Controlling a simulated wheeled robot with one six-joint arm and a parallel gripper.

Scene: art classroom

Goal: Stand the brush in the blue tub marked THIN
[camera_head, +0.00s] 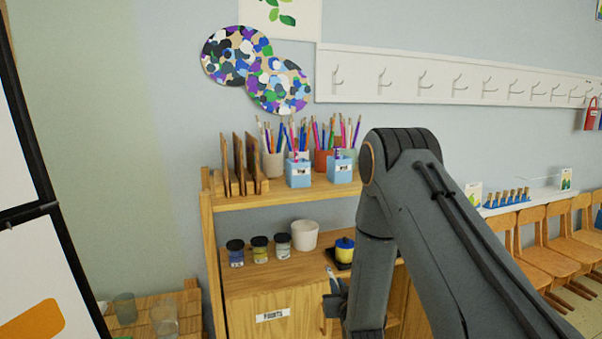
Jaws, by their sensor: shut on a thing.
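Two blue tubs stand side by side at the front of the shelf's top: a left tub (298,174) and a right tub (341,170). Each has a white label too small to read, and something thin stands up from each. My gripper (336,300) is low in front of the cabinet, below the tubs, partly hidden by my arm. It is shut on a slim light object, seemingly the brush (331,278), whose upper end points up and slightly left. Its lower part is hidden.
Pots of pencils and brushes (272,163) stand behind the tubs, with wooden upright boards (240,165) to their left. The lower shelf holds several jars (259,250), a white pot (304,235) and a yellow pot with a blue lid (345,249). Chairs (545,250) stand right.

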